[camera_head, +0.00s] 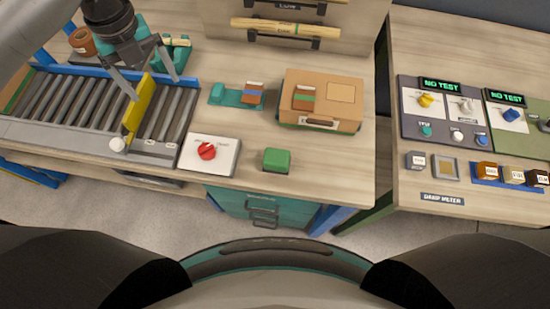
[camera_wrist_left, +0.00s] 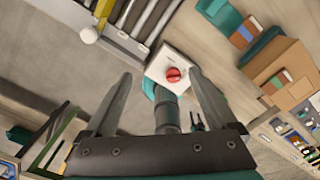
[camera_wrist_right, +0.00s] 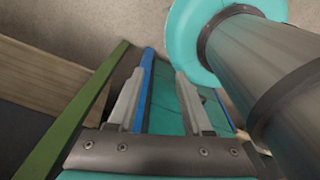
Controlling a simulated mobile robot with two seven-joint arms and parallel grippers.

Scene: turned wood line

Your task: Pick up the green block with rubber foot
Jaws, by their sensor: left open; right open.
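The green block (camera_head: 277,160) sits on the wooden bench near its front edge, to the right of the red-knob panel. A thin dark layer shows along its bottom edge. My left gripper (camera_head: 155,88) is open above the roller conveyor, to the left of the block and apart from it. In the left wrist view its spread fingers (camera_wrist_left: 160,72) have nothing between them. My right gripper (camera_wrist_right: 160,72) is open and empty in the right wrist view, above the teal drawer unit. The head view does not show it. I cannot make out the block in either wrist view.
A white panel with a red knob (camera_head: 207,152) stands left of the block. An orange-brown case (camera_head: 335,92) is behind it, and a teal holder (camera_head: 225,96) is behind left. A yellow bar (camera_head: 140,108) crosses the conveyor (camera_head: 65,105). Bare bench surrounds the block.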

